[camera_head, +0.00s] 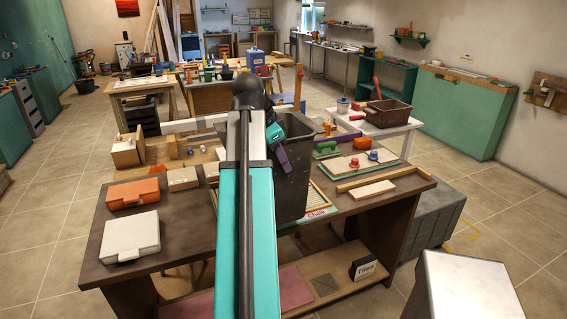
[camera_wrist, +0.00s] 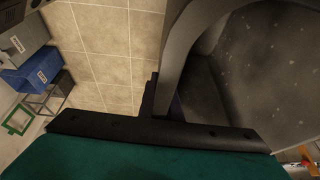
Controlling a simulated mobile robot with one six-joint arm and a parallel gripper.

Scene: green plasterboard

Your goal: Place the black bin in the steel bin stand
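The black bin (camera_head: 297,165) is a tall dark bin with an open top, just right of my teal arm in the head view. My gripper (camera_head: 281,157), with purple fingers, is at its upper left rim and appears shut on it. In the wrist view the bin (camera_wrist: 265,75) fills the right side, with its rim curving past the gripper (camera_wrist: 175,108); the fingers are mostly hidden. The bin overlaps the brown workbench in the head view; I cannot tell whether its base touches anything. I cannot make out the steel bin stand for certain; a thin metal frame (camera_wrist: 50,92) shows at the left of the wrist view.
The brown workbench (camera_head: 185,225) carries an orange case (camera_head: 133,194), a white case (camera_head: 131,237), a chalk-labelled tray (camera_head: 318,212) and boards. A brown crate (camera_head: 388,112) stands on a white table behind. A blue box (camera_wrist: 35,70) shows in the wrist view. Tiled floor (camera_head: 480,205) is open at right.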

